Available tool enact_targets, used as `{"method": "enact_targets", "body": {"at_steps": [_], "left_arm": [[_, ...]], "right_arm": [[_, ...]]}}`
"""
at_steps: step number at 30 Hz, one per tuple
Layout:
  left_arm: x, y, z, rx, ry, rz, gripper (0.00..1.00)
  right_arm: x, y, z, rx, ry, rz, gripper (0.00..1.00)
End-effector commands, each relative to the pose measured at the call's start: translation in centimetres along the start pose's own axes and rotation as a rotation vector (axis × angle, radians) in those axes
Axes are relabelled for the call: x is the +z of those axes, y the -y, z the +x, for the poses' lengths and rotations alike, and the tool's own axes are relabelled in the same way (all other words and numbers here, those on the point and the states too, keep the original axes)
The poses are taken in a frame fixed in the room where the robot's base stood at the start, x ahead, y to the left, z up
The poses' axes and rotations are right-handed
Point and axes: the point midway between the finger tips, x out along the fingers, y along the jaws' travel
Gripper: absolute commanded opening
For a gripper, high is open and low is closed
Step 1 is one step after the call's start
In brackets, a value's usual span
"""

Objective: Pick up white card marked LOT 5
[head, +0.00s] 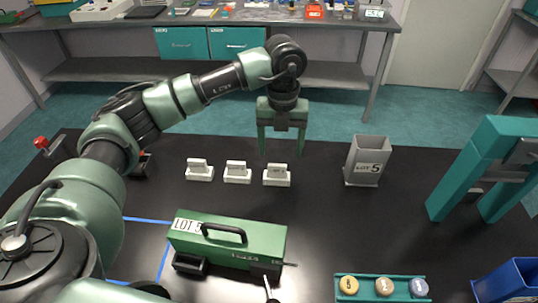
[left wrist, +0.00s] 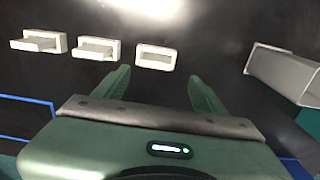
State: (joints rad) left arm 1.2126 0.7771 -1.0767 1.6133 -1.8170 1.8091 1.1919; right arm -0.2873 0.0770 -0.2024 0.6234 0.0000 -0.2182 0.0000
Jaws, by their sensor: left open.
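Three small white cards stand in white holders in a row on the black table: a left one (head: 197,164), a middle one (head: 236,167) and a right one (head: 277,169). Their markings are too small to read, so I cannot tell which is LOT 5. My left gripper (head: 281,152) is open and empty, pointing down above and behind the right card. In the left wrist view the right card (left wrist: 155,57) lies just beyond the open fingers (left wrist: 160,76), roughly centred between them. My right gripper is not in view.
A grey bin (head: 367,160) labelled LOT 5 stands right of the cards. A green handled device (head: 255,240), also labelled LOT 5, sits in front. A teal frame (head: 480,165), a teal tray (head: 400,297) with round pieces and a blue bin (head: 505,282) are at right.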

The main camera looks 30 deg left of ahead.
Motion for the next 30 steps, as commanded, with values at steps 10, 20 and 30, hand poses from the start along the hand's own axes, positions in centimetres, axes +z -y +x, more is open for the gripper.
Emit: {"method": "enact_targets", "body": {"at_steps": [10, 20, 30], "left_arm": [[0.1, -0.5, 3.3, 0.006, 0.0, -0.004, 0.71], [0.2, -0.8, 7.5, 0.004, 0.001, -0.002, 0.71], [0.2, -0.8, 7.7, 0.003, 0.002, -0.002, 0.4]], "right_arm": [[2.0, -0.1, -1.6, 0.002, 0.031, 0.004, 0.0], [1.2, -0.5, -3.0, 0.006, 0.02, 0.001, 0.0], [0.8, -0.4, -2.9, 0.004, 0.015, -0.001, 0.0]]}}
